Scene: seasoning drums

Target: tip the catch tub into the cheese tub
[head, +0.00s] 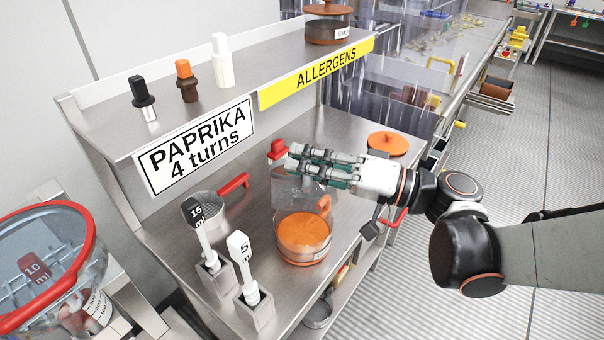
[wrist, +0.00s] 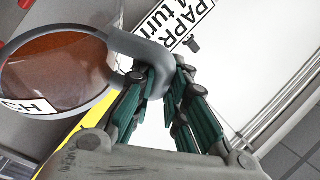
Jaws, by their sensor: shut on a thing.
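My gripper (head: 297,162) reaches in from the right above the bench and is shut. In the wrist view its green-padded fingers (wrist: 168,95) close on the grey handle (wrist: 148,55) of a tub with a grey rim (wrist: 106,78). Reddish brown (wrist: 55,70) shows inside this rim or through it; I cannot tell which. I take this as the catch tub. In the head view a clear greyish body (head: 292,186) hangs below my fingers. Directly beneath, a clear tub (head: 303,238) with an orange top and orange handle stands on the bench, seemingly the cheese tub. Its label is unreadable.
A red knob-like part (head: 278,149) shows by my fingertips. An orange lid (head: 388,143) lies at the right. A shelf with the PAPRIKA sign (head: 196,146) rises behind. A red-rimmed drum (head: 50,262) is far left.

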